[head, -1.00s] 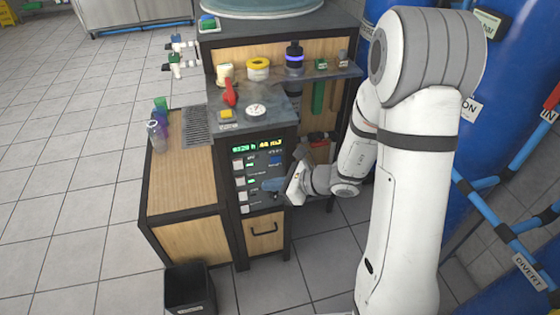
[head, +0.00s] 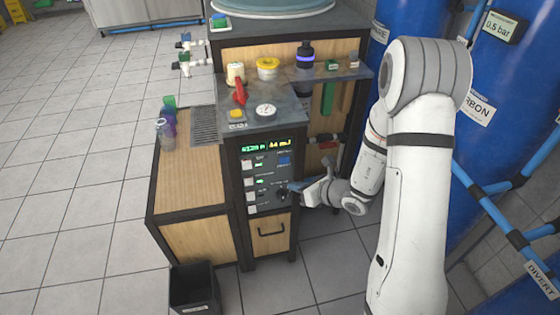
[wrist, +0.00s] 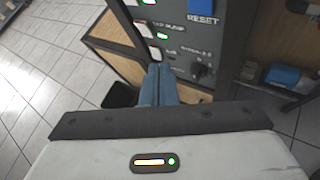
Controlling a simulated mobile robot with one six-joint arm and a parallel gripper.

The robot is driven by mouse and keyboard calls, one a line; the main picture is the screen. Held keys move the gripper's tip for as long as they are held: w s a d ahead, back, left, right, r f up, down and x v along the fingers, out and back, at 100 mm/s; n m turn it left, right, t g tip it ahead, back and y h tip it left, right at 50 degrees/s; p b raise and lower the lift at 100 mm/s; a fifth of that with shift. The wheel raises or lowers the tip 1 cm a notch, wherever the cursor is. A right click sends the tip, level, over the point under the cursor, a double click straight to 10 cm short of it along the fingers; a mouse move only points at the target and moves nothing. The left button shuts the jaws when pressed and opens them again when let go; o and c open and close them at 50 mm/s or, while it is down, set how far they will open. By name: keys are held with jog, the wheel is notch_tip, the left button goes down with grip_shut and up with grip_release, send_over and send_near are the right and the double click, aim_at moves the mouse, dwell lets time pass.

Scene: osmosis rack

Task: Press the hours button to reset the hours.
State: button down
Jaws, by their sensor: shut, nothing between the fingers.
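The control panel (head: 266,200) stands upright on the front of the dark cabinet, with a green and yellow display (head: 266,146) at its top. A blue button (head: 284,160) sits at the panel's upper right. In the wrist view this blue button (wrist: 199,4) is cut by the top edge, with the word RESET below it. My gripper (head: 292,188) is at the panel's lower right, below the blue button. In the wrist view my gripper (wrist: 159,68) shows its blue fingers together and empty, pointing at the lower panel. Contact with the panel cannot be told.
Several white buttons (head: 247,165) line the panel's left side. A dark rotary knob (wrist: 201,69) is right of my fingertips. A wooden side cabinet (head: 187,178) stands left, a black bin (head: 194,290) in front. Blue tanks and pipes (head: 508,235) crowd the right. The tiled floor at left is clear.

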jog(key=p, duration=0.1)
send_near(280, 164)
jog(key=a+f, duration=0.3)
jog(key=shift+w+a+r, duration=0.1)
jog(key=shift+w+a, duration=0.25)
jog(key=shift+w, duration=0.45)
jog(key=shift+w, duration=0.1)
dwell(1.1)
jog(key=shift+w+a, duration=0.1)
jog(key=shift+w, duration=0.35)
jog(key=shift+w+a, duration=0.1)
jog(key=shift+w, duration=0.25)
dwell(0.7)
jog(key=shift+s+b, duration=0.1)
jog(key=shift+b, duration=0.2)
jog(key=shift+s+b, duration=0.35)
jog(key=shift+s, duration=0.3)
jog(key=shift+s+d+b, duration=0.3)
jog(key=shift+s, duration=0.5)
jog(key=shift+s+d+b, duration=0.25)
jog(key=shift+s+d, duration=0.05)
jog(key=shift+s, duration=0.55)
jog(key=shift+s+d+b, duration=0.3)
jog(key=shift+s, duration=0.5)
